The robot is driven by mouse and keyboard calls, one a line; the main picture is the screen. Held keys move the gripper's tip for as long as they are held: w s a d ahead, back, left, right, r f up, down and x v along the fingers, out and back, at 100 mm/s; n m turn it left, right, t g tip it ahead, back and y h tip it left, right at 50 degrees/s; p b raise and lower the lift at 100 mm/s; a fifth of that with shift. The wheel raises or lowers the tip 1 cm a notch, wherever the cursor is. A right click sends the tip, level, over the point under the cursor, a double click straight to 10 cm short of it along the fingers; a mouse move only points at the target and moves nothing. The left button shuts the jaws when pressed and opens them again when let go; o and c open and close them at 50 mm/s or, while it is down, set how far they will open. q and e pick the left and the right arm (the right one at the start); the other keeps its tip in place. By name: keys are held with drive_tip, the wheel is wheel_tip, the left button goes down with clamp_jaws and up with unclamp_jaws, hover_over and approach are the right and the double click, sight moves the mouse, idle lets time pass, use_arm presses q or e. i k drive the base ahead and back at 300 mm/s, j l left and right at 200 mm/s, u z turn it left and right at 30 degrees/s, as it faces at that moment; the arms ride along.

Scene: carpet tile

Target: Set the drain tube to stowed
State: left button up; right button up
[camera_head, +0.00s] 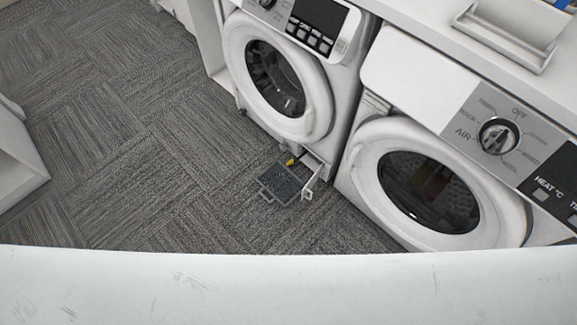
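The left front-loading machine (335,92) has an open white flap (312,182) at its bottom right corner. A small yellow-orange part (290,161) shows at that low opening; it may be the end of the drain tube, but it is too small to be sure. A dark grey shallow tray with a handle loop (281,184) is on or just above the carpet in front of the opening. The inside of the opening is mostly hidden. Neither of my grippers is in view.
A second front-loading machine with a dial (498,136) stands close on the right, its round door (365,180) shut. The left machine's round door (318,88) is also shut. Grey carpet (130,150) is clear to the left. A white cabinet (20,165) stands at the left edge.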

sight(293, 163)
drive_tip(key=i+j, duration=0.15)
drive_tip(key=j, duration=0.2)
drive_tip(key=i+j+z, duration=0.1)
drive_tip(key=j, duration=0.25)
drive_tip(key=i+j, duration=0.15)
drive_tip(key=j, duration=0.2)
drive_tip(key=i+j+z, duration=0.1)
drive_tip(key=j, duration=0.25)
drive_tip(key=i+j, duration=0.2)
drive_tip(key=j, duration=0.15)
drive_tip(key=i+j+z, duration=0.1)
drive_tip(key=j, duration=0.25)
